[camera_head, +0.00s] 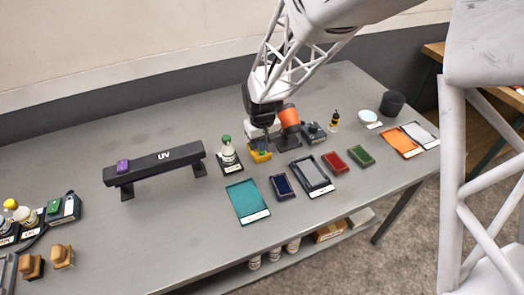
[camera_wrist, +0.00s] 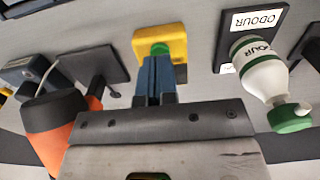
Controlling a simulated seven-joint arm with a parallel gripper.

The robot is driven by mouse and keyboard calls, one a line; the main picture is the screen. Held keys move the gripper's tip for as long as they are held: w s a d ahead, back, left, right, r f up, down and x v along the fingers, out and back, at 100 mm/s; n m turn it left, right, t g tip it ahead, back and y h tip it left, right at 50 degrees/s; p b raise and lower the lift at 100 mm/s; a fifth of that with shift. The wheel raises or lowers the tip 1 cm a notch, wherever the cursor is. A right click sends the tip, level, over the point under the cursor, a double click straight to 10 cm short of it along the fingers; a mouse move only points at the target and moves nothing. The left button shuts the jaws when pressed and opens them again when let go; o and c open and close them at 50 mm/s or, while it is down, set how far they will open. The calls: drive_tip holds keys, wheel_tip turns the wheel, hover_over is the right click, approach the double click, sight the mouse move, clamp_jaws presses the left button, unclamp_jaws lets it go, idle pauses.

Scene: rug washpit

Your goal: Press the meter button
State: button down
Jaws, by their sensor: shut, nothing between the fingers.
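A yellow box (camera_head: 258,156) with a green button (camera_head: 262,153) on top sits on the grey table. No meter label is readable on it. My gripper (camera_head: 261,138) is just above this box. In the wrist view the yellow box (camera_wrist: 174,37) is just beyond the blue fingertips (camera_wrist: 155,65). The fingers are shut together with nothing between them. The tips overlap the near edge of the green button (camera_wrist: 160,48) in that view; I cannot tell whether they touch it.
A white bottle with a green cap (camera_head: 227,150) stands left of the gripper on an ODOUR mat. An orange-and-black tool (camera_head: 289,118) and a dark device (camera_head: 314,131) are close on the right. Coloured trays (camera_head: 248,201) lie in front. A UV lamp bar (camera_head: 150,164) stands left.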

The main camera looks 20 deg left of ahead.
drive_tip(key=shift+f, duration=0.7)
idle(0.7)
drive_tip(key=shift+r, duration=3.5)
